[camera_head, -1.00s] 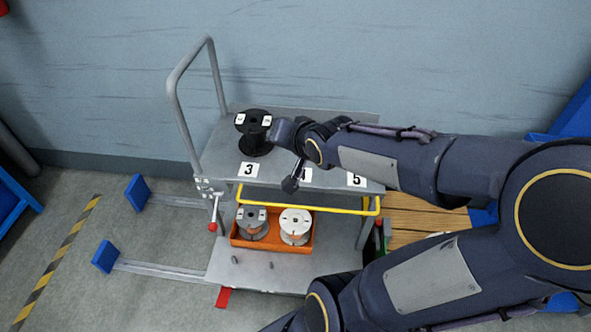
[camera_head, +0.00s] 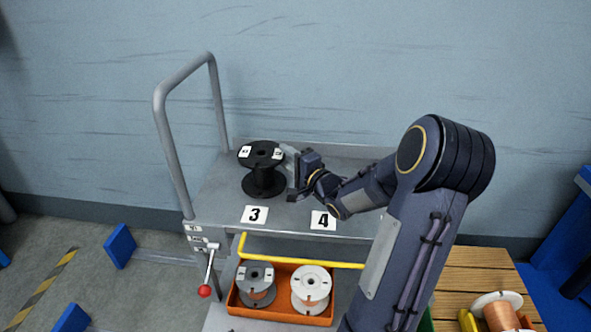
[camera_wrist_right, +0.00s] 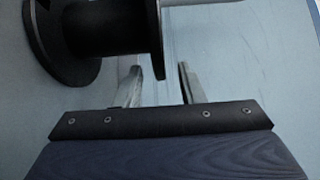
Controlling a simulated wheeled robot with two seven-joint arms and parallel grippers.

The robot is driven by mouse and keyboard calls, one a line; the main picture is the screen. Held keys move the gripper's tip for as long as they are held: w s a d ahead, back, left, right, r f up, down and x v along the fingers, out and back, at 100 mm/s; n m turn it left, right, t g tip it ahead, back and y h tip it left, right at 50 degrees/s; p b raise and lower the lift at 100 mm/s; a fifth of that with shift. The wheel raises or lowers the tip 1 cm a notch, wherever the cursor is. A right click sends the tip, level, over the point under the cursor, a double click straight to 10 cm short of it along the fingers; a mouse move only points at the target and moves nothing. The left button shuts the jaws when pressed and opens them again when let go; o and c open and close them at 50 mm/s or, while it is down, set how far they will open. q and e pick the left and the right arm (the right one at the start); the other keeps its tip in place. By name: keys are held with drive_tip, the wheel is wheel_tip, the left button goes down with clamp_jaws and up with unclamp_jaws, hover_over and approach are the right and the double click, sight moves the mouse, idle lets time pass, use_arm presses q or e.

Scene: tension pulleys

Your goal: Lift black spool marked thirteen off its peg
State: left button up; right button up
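The black spool (camera_head: 263,180) stands upright on the upper shelf of the cart, behind the label 3. Two small white tags sit on its top flange; I cannot read their marks clearly. Its peg is hidden. My right gripper (camera_head: 289,172) is just to the right of the spool, by the top flange. In the right wrist view the spool (camera_wrist_right: 105,30) shows at upper left, and the fingers of my right gripper (camera_wrist_right: 160,85) are apart. The edge of one flange reaches toward the gap between them; contact cannot be told. My left gripper is out of view.
The cart's upper shelf (camera_head: 215,200) carries labels 3 and 4, with a tall handle (camera_head: 168,130) at left. Below, an orange bin (camera_head: 284,312) holds a grey spool (camera_head: 256,285) and a white spool (camera_head: 310,287). A wooden pallet (camera_head: 465,275) stands at right.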

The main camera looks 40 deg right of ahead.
sight(279, 151)
drive_tip(key=shift+w+d+b, duration=0.2)
drive_tip(key=shift+w+b, duration=0.2)
drive_tip(key=shift+w, duration=1.45)
clamp_jaws()
